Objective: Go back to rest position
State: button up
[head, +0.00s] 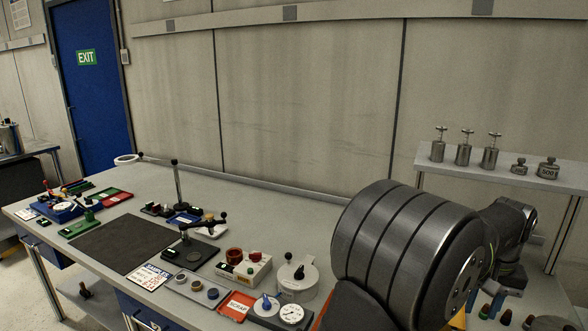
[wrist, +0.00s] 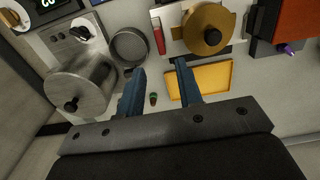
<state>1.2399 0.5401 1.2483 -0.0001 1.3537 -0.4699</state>
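My gripper (wrist: 159,70) shows in the wrist view with its two blue fingers apart and nothing between the tips. It hangs above the bench. A small green-topped brown piece (wrist: 153,99) shows in the gap between the fingers, seemingly on the bench below. In the head view my gripper cannot be made out; my own large dark arm links fill the right foreground. A metal drum with a black knob (wrist: 80,92) stands left of the fingers in the wrist view. A brass round part with a dark knob (wrist: 207,30) lies beyond the right finger.
A yellow tray (wrist: 212,76) lies by the right finger, with a grey round dish (wrist: 129,47) left of it. The bench (head: 230,182) holds several fixtures along its front and left. A dark mat (head: 122,243) is bare. Metal weights (head: 463,154) stand on a shelf at right.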

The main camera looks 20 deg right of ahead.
notch_tip(320, 180, down, 9)
jog(key=shift+f, duration=0.15)
dwell(0.4)
